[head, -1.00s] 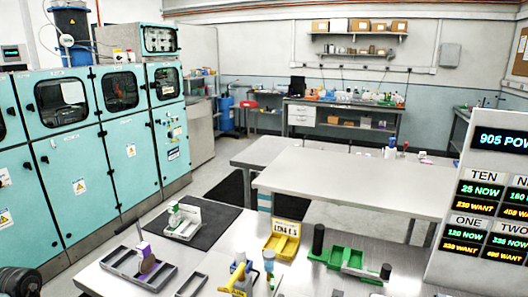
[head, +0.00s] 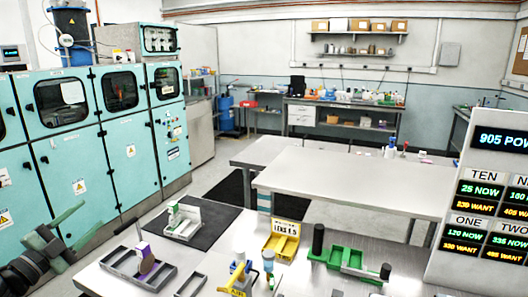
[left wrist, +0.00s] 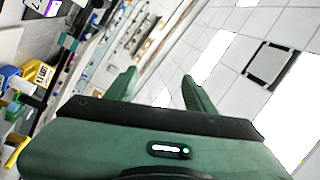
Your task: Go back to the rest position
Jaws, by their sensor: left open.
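My left gripper (head: 68,226) is at the lower left of the head view, in front of the teal cabinets. Its two dark green fingers are spread apart with nothing between them. In the left wrist view the open fingers (left wrist: 160,92) point toward the ceiling and far wall, also empty. The gripper is clear of the table (head: 215,262) and everything on it. My right gripper does not show.
On the table are a grey tray (head: 113,262) with a purple-topped piece, a white-and-green holder (head: 186,230), a yellow tray (head: 281,246) and a green fixture (head: 352,262). A display board (head: 480,200) stands at right. Teal cabinets (head: 80,150) line the left.

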